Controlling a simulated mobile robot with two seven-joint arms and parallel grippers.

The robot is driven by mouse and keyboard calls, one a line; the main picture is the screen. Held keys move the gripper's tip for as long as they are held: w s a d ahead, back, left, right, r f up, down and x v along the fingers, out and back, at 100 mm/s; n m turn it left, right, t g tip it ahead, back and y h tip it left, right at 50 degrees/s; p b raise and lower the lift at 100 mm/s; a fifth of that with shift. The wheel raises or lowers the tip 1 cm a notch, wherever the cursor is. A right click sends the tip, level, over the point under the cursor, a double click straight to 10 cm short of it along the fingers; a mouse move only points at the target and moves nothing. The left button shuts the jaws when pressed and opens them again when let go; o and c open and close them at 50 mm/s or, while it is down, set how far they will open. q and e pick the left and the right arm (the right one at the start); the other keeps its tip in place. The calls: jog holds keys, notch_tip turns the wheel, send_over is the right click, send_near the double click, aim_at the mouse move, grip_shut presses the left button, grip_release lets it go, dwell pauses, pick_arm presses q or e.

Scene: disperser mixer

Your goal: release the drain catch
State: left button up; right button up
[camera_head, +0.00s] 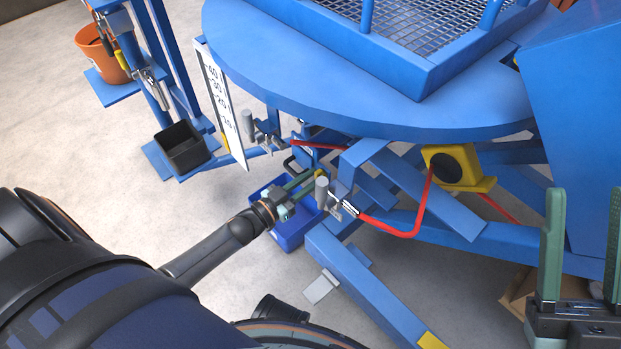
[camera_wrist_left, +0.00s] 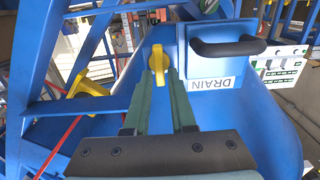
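The drain catch, a small yellow lever (camera_wrist_left: 158,62), stands on a blue panel beside a white DRAIN label (camera_wrist_left: 211,83). In the head view its yellow tip (camera_head: 320,173) shows small and partly covered. My left gripper (camera_wrist_left: 161,74) has its green fingers partly closed, with the lever between the tips; they look shut on it, though the contact is small. In the head view this gripper (camera_head: 307,184) reaches in under the round blue platform. My right gripper (camera_head: 584,200) is open and empty at the right edge.
A black handle (camera_wrist_left: 228,46) sits right of the catch. Red bars (camera_head: 405,233) and a grey cylinder (camera_head: 322,193) are close to my left gripper. A blue bin (camera_head: 290,233) stands below it.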

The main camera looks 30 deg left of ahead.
pick_arm(q)
grip_shut()
jog(key=shift+m, duration=0.4)
jog(key=m, duration=0.5)
jog(key=f+m+b, duration=0.1)
jog(key=m, duration=0.5)
jog(key=d+m, duration=0.1)
jog(key=m, duration=0.5)
jog(key=shift+s+d+f, duration=0.1)
jog(key=shift+s+f, duration=0.1)
dwell(0.5)
jog(key=shift+o, duration=2)
grip_release()
